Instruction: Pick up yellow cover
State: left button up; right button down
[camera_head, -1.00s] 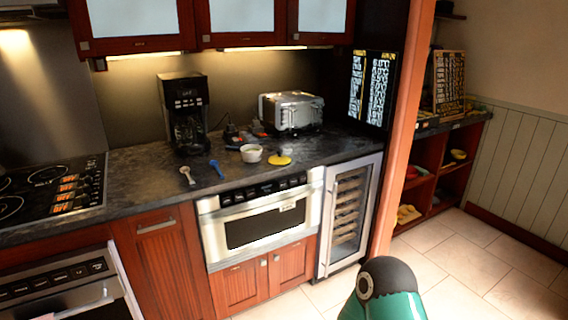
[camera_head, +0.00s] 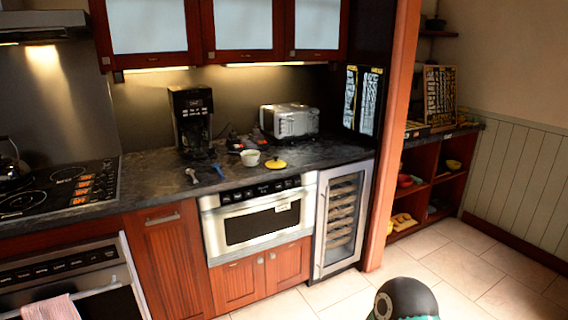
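The yellow cover (camera_head: 276,164) is a small round lid with a dark knob on top. It lies on the dark countertop (camera_head: 150,181), right of a white bowl (camera_head: 250,158) and above the right part of the microwave drawer (camera_head: 258,219). The drawer is shut. A rounded dark and green part of my own arm shows at the bottom right edge, well away from the counter. Neither of my grippers shows in this view.
A coffee maker (camera_head: 191,119) and a toaster (camera_head: 289,121) stand at the back of the counter. A spoon (camera_head: 192,176) and a blue utensil (camera_head: 218,171) lie left of the bowl. An orange post (camera_head: 391,140) rises at the counter's right end. Tiled floor lies in front.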

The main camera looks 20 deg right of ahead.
aim_at(275, 163)
jog(key=z, duration=0.55)
jog(key=i, duration=1.15)
jog(key=z, duration=0.85)
jog(key=i, duration=1.6)
jog(key=u, duration=0.45)
